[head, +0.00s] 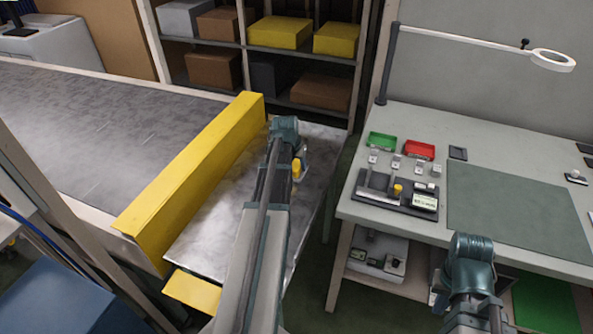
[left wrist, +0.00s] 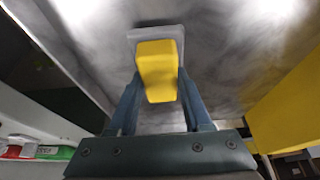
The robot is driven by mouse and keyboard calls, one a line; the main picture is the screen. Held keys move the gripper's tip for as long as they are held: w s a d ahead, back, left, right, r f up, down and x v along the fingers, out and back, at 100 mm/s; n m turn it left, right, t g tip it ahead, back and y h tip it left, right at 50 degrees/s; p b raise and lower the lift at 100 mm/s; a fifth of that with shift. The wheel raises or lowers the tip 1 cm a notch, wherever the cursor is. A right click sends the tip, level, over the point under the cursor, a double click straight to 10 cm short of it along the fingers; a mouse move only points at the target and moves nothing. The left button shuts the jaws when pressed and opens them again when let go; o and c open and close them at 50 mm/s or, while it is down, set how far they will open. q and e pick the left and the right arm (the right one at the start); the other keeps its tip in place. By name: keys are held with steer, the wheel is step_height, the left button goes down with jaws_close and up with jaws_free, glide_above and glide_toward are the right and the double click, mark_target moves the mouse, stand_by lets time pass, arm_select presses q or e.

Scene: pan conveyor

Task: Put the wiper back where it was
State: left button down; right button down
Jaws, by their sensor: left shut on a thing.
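The wiper has a yellow handle and a pale grey head. In the left wrist view its yellow handle (left wrist: 158,72) sits between my two fingers, with the grey head (left wrist: 150,33) beyond it over the metal plate. My left gripper (left wrist: 155,85) is shut on the handle. In the head view my left gripper (head: 299,168) is over the right side of the metal plate (head: 215,232), with the handle partly showing. I cannot tell whether the head touches the plate. My right gripper (head: 439,296) is low by the bench's front edge, mostly hidden by its arm.
A yellow barrier (head: 190,180) separates the plate from the conveyor belt (head: 90,125). Shelves with boxes stand behind.

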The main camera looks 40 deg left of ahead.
arm_select(q)
steer(key=shift+f, duration=0.25)
arm_select(e)
steer(key=shift+f, duration=0.3)
arm_select(q)
steer(key=shift+f, duration=0.2)
steer(key=shift+c, duration=1.7)
jaws_free()
arm_select(e)
steer(key=shift+f, duration=0.15)
arm_select(q)
steer(key=shift+r, duration=0.2)
steer(key=shift+s+r+p, duration=0.2)
steer(key=shift+r+p, duration=0.3)
steer(key=shift+p, duration=0.1)
steer(key=p+v, duration=1)
steer(key=v, duration=0.1)
arm_select(e)
step_height(320, 180, up, 12)
steer(key=shift+f, duration=0.25)
